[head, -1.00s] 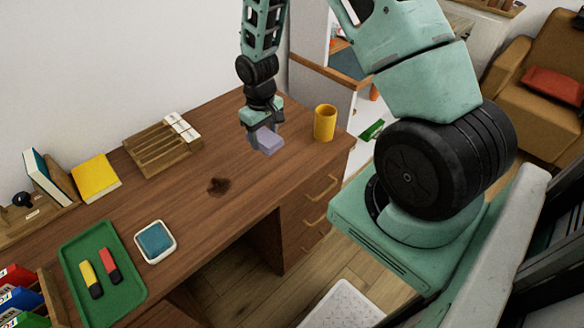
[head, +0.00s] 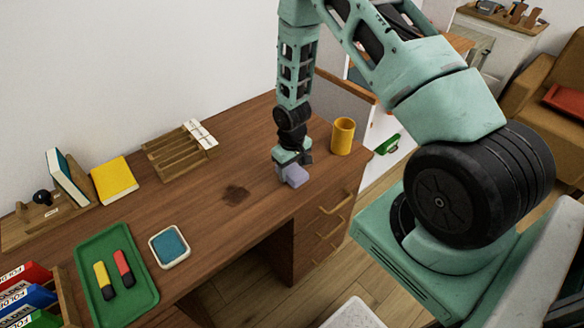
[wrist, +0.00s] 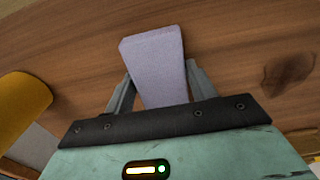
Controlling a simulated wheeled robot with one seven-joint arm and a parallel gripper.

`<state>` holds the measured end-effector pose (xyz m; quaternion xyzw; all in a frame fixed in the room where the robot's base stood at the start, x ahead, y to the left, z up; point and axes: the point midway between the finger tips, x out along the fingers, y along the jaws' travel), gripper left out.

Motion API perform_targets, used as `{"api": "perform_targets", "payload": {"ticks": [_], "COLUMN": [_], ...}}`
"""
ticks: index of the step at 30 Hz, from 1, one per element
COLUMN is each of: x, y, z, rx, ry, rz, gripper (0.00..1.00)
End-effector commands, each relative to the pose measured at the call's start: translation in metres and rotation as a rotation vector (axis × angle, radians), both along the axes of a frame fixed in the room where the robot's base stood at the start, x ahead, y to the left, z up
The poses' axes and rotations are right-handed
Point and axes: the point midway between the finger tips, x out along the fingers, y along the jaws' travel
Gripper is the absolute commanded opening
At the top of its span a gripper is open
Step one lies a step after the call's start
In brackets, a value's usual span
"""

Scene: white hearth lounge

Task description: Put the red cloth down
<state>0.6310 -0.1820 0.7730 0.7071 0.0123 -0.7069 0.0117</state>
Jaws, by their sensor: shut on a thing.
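My gripper (head: 291,164) is over the right part of the wooden desk, pointing down. It is shut on a pale lavender block (head: 295,177), not a red cloth. In the wrist view the same block (wrist: 155,62) sits between the two fingers (wrist: 160,92) and sticks out beyond them. The block is at or just above the desk top; I cannot tell whether it touches. I see no red cloth in these views. A dark stain (head: 236,194) marks the desk to the left of my gripper; it also shows in the wrist view (wrist: 287,72).
A yellow mug (head: 343,136) stands close to the right of my gripper. A wooden rack (head: 179,153), yellow book (head: 114,180), blue-topped dish (head: 169,246) and green tray (head: 134,288) with two markers lie to the left. Bare desk surrounds the stain.

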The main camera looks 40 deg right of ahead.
Motion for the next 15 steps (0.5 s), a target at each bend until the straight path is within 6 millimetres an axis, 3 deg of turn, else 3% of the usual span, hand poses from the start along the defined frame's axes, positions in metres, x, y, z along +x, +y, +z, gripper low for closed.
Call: {"api": "perform_targets", "payload": {"ticks": [9,10,12,15], "x": [0.0001,0.0001,0.0001,0.0000], "y": [-0.0002,-0.0002,-0.0003,-0.0003], "z": [-0.0038,-0.0037,-0.0027,-0.0027], "rx": [0.000,0.000,0.000,0.000], "ry": [0.000,0.000,0.000,0.000], "rz": [0.000,0.000,0.000,0.000], "gripper": [0.31,0.58,0.78,0.78]}}
